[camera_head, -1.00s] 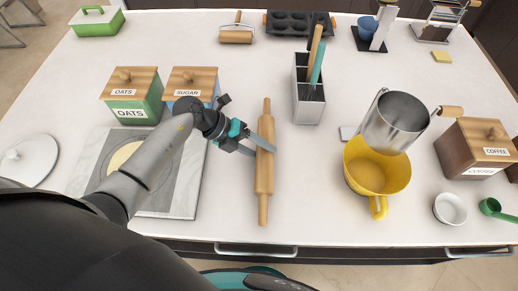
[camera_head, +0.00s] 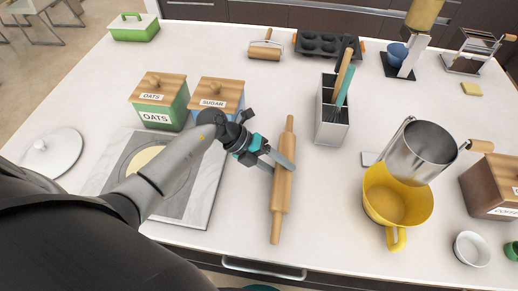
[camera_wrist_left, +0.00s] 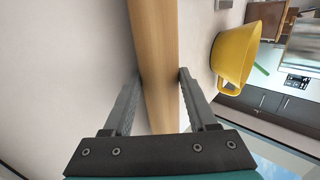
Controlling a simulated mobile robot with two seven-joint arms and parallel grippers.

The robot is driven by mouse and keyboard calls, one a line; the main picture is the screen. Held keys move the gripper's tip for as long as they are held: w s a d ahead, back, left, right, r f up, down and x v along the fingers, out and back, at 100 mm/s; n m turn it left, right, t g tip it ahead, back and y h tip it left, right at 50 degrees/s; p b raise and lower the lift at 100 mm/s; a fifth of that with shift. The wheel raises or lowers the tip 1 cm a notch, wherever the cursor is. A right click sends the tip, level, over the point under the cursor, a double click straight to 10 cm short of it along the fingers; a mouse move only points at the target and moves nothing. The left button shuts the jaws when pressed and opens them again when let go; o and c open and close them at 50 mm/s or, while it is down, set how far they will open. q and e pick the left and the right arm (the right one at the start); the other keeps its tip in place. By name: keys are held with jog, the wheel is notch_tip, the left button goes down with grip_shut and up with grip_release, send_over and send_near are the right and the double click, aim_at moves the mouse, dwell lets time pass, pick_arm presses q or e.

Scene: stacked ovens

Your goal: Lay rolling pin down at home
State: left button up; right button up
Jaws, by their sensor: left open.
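The wooden rolling pin (camera_head: 281,195) lies on the white counter in the head view, right of the grey pastry board, its handles pointing away from and toward me. My left gripper (camera_head: 279,160) is at the barrel, with its fingers on either side of the pin. In the left wrist view the pin (camera_wrist_left: 158,60) runs between the two open fingers (camera_wrist_left: 156,98), with a small gap on the right side; contact on the left finger is hard to tell. My right gripper is not in view.
The pastry board (camera_head: 208,190) with dough lies under my left forearm. A utensil holder (camera_head: 331,128) stands behind the pin. The counter between pin and pitcher is clear.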

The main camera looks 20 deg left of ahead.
pick_arm(q)
jog(key=v, duration=1.5)
jog(key=shift+s+a, duration=0.1)
